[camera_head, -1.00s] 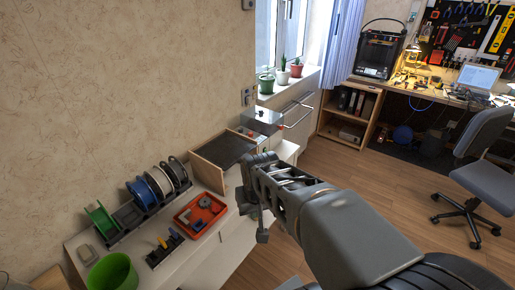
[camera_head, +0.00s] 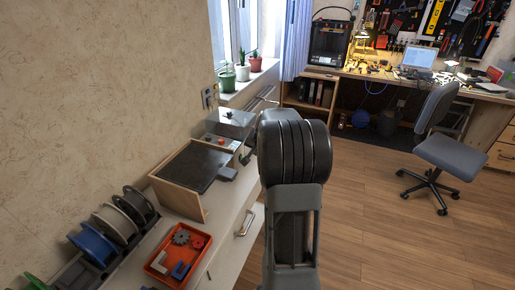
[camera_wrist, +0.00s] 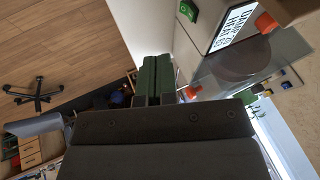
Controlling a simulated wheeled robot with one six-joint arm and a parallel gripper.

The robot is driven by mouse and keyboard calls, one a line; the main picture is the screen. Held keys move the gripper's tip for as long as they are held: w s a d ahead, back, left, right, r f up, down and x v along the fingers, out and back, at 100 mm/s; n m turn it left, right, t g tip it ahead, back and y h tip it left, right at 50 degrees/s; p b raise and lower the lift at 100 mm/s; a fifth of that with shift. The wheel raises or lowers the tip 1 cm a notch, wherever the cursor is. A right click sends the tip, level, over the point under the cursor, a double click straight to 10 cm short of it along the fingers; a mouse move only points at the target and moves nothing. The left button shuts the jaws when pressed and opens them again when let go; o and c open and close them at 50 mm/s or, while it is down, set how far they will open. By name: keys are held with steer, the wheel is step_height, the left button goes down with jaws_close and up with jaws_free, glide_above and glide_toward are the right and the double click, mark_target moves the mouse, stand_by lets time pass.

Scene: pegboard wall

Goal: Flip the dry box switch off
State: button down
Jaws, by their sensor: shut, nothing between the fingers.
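The dry box (camera_head: 232,124), a grey box with a clear lid, stands on the cabinet below the window. In the wrist view its pale front panel (camera_wrist: 212,50) shows at upper right, strongly tilted, with a black-lettered label. In the head view my arm hides most of the gripper.
A black-topped wooden box (camera_head: 190,168) stands in front of the dry box. An orange tray (camera_head: 178,252) and filament spools (camera_head: 95,245) lie nearer. Potted plants (camera_head: 242,72) line the sill. An office chair (camera_head: 440,145) stands right; the wooden floor between is open.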

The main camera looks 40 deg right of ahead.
mark_target(241, 158)
steer(key=x, duration=0.5)
steer(key=shift+f, duration=0.1)
steer(key=shift+w+a+f, duration=0.3)
steer(key=shift+w, duration=0.3)
steer(key=shift+w+a+f, duration=0.35)
steer(key=shift+w, duration=0.25)
steer(key=shift+w+a+f, duration=0.2)
steer(key=shift+w+f, duration=0.05)
steer(key=shift+w, duration=0.25)
